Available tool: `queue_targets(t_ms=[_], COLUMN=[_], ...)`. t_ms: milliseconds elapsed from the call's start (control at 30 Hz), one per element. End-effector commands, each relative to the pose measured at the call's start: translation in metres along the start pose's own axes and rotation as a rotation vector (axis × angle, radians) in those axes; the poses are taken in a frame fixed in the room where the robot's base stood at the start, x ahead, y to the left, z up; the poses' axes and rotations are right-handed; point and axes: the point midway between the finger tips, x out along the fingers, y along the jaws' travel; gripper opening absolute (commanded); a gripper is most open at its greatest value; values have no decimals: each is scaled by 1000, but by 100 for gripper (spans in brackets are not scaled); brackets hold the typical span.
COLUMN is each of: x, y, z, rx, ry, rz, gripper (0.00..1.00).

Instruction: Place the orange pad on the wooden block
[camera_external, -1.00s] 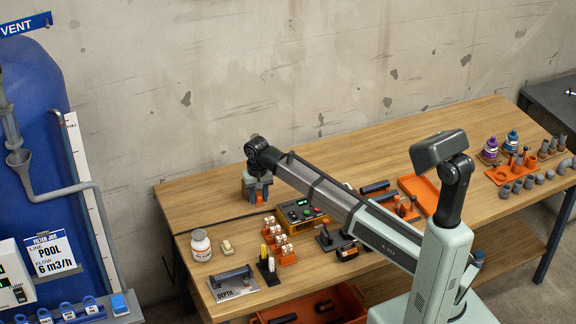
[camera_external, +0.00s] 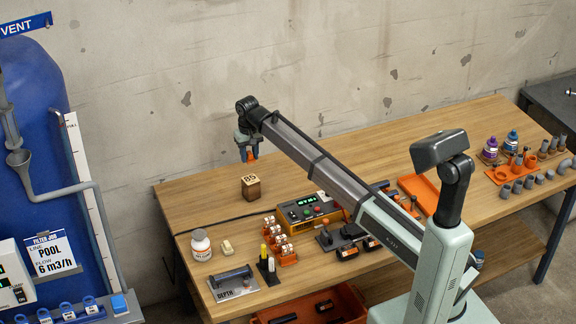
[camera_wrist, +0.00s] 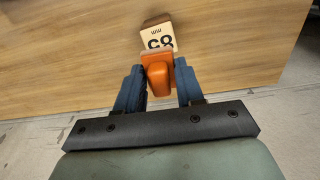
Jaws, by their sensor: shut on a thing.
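My gripper (camera_external: 248,152) is raised above the back left of the bench and is shut on the orange pad (camera_external: 251,156). In the wrist view the orange pad (camera_wrist: 158,75) sits between the two blue fingers of my gripper (camera_wrist: 159,85). The wooden block (camera_external: 251,188), marked 85, stands on the bench below and apart from the pad. The wooden block also shows in the wrist view (camera_wrist: 157,35), just beyond the pad, with its lower part covered by it.
The bench top (camera_external: 330,145) is clear around the block. A white jar (camera_external: 201,245), a small cream piece (camera_external: 227,247), orange holders (camera_external: 284,250) and a yellow meter box (camera_external: 302,212) stand in front. A dark cable crosses the bench left of the meter.

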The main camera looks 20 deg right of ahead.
Motion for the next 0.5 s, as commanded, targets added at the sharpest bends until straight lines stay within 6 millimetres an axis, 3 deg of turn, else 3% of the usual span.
queue_targets(t_ms=[200,500], x=[36,62], y=[0,0], z=[1,1], rx=[1,2], ry=[-2,-2], rz=[1,1], gripper=[8,8])
